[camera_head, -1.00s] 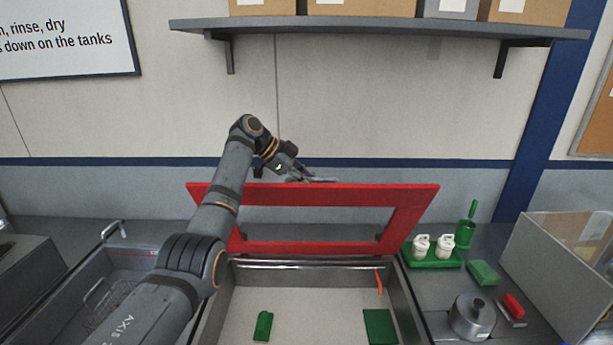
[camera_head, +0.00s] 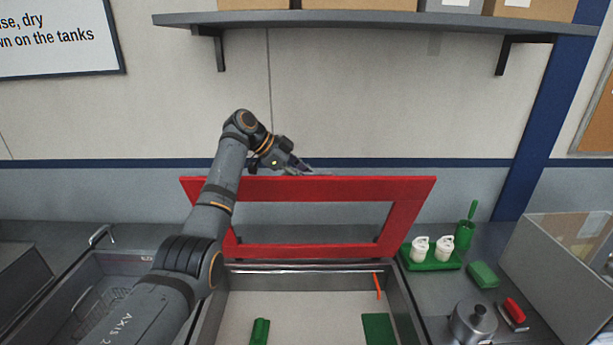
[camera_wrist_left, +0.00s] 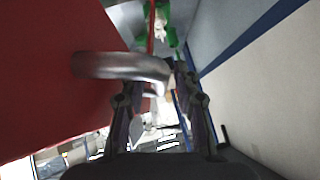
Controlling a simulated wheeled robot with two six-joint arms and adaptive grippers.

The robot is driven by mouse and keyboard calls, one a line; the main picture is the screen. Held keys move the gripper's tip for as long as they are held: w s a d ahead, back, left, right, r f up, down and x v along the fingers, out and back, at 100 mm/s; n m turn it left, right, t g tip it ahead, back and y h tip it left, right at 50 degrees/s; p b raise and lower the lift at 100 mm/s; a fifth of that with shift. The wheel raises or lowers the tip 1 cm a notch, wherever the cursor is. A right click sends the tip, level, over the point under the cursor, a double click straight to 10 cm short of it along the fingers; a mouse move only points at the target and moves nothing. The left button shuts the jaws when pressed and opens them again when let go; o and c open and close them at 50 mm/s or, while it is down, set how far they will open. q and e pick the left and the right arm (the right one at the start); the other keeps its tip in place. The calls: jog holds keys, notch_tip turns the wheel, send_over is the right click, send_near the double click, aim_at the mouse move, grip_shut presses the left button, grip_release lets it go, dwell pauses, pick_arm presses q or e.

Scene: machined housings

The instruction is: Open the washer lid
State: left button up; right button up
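The red washer lid (camera_head: 310,188), a frame with a wide opening, stands raised and steeply tilted at the back of the washer tank (camera_head: 215,300). It fills the left of the left wrist view (camera_wrist_left: 50,70). A curved metal handle (camera_wrist_left: 115,66) sticks out from the lid there. My left gripper (camera_head: 312,171) is at the lid's top edge, reaching over from the left. In the left wrist view its fingers (camera_wrist_left: 158,88) are apart, with the handle's end between them. I cannot tell whether they touch it. My right gripper is not in view.
Green pieces (camera_head: 378,328) lie in the tank. To the right stand a green tray (camera_head: 432,262) with white bottles, a green block (camera_head: 483,274), a round metal part (camera_head: 473,322) and a red-handled brush (camera_head: 514,311). A shelf (camera_head: 370,20) with boxes hangs above.

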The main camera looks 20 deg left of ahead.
pick_arm(q)
jog(key=shift+s+a+r, duration=0.1)
jog(key=shift+r, duration=0.1)
jog(key=v, duration=1.1)
jog(key=shift+a+r, duration=0.15)
jog(key=shift+r, duration=0.05)
jog(key=shift+s, duration=0.1)
